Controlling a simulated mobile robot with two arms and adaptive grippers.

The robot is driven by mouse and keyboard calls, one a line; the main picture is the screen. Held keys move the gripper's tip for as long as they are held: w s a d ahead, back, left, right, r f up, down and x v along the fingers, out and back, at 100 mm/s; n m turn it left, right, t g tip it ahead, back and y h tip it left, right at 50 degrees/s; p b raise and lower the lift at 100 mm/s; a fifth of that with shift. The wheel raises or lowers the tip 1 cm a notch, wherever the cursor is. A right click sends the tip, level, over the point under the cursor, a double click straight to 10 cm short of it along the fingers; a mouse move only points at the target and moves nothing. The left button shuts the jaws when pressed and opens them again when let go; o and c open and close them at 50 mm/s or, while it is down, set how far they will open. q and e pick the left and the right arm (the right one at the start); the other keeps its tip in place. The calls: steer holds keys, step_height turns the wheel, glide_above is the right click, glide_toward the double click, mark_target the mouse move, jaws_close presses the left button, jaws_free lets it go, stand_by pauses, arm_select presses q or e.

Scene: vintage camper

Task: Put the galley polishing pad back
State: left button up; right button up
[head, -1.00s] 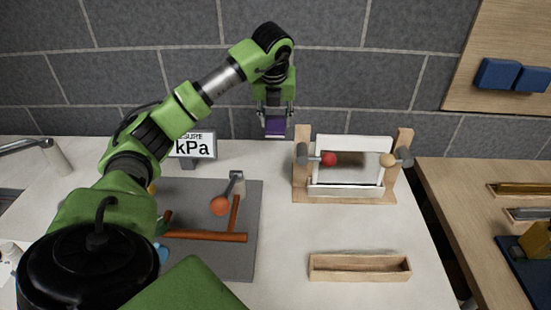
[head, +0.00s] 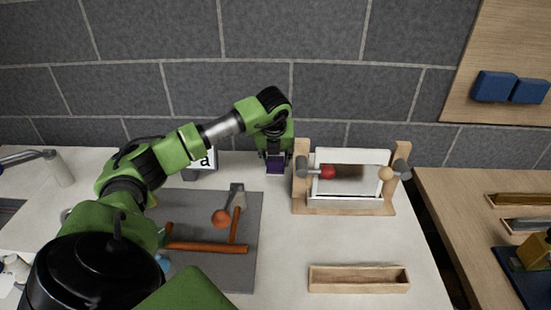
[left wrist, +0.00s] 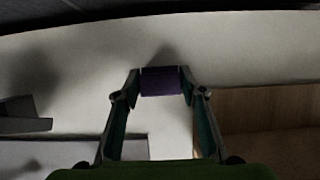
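The polishing pad seems to be the small purple block (head: 276,168), held at the tips of my left gripper (head: 275,159). In the left wrist view the purple block (left wrist: 161,82) sits between both fingertips, with a shadow on the pale surface beyond it. The gripper points down over the back of the white counter, just left of the wooden stand (head: 301,190). Whether the block touches the counter is unclear. My right gripper is not in view.
The stand holds a white-framed panel, with red (head: 328,172) and tan (head: 386,174) knobs in front. An empty wooden tray (head: 358,286) lies at the front. A grey mat (head: 205,275) with orange-brown tools is on the left. A partly covered sign (head: 207,161) stands behind.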

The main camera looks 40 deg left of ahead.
arm_select(q)
steer(key=shift+o, duration=0.9)
steer(key=shift+r, duration=0.1)
steer(key=shift+d+r, duration=0.15)
steer(key=shift+r, duration=0.2)
steer(key=b+v, duration=0.2)
steer(key=v, duration=0.9)
